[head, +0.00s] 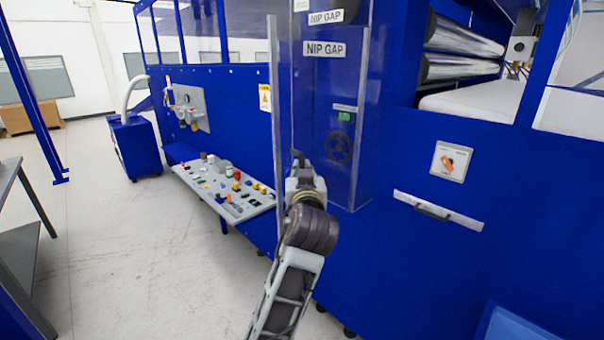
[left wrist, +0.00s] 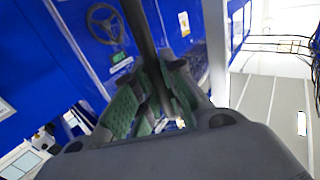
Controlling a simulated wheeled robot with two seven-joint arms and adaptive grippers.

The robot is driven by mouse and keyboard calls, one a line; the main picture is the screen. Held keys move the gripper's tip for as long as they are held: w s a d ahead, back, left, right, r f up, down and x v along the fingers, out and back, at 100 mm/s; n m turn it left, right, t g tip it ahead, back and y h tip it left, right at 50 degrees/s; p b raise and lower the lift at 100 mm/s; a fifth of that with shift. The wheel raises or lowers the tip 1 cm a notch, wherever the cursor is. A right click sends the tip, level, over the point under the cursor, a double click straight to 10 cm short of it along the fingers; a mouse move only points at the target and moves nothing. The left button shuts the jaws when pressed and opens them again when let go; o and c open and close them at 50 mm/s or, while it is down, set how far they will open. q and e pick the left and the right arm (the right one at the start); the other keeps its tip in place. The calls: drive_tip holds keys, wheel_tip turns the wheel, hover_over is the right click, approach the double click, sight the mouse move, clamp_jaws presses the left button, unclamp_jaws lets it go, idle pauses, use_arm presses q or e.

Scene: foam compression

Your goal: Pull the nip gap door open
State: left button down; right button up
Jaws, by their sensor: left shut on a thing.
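The nip gap door (head: 312,105) is a tall clear panel on the blue machine, with a NIP GAP label. A black handwheel (head: 339,147) and a small green display (head: 344,116) show through it. The handwheel also shows in the left wrist view (left wrist: 105,23). My left gripper (head: 298,162) is at the door's left part. In the left wrist view, its green-padded fingers (left wrist: 153,105) are shut on a dark bar, the door handle (left wrist: 138,28). The gripper mostly hides the handle in the head view. I cannot tell how far the door stands from the machine. My right gripper is not in view.
A control panel (head: 222,188) with several coloured knobs juts out left of the door. An orange switch (head: 447,161) and a drawer-like handle (head: 437,211) are on the machine at right. A grey table (head: 22,240) stands far left. The floor between is clear.

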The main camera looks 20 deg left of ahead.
use_arm(q)
drive_tip(key=c, duration=1.5)
unclamp_jaws()
drive_tip(key=shift+s+a, duration=0.1)
drive_tip(key=shift+s, duration=0.05)
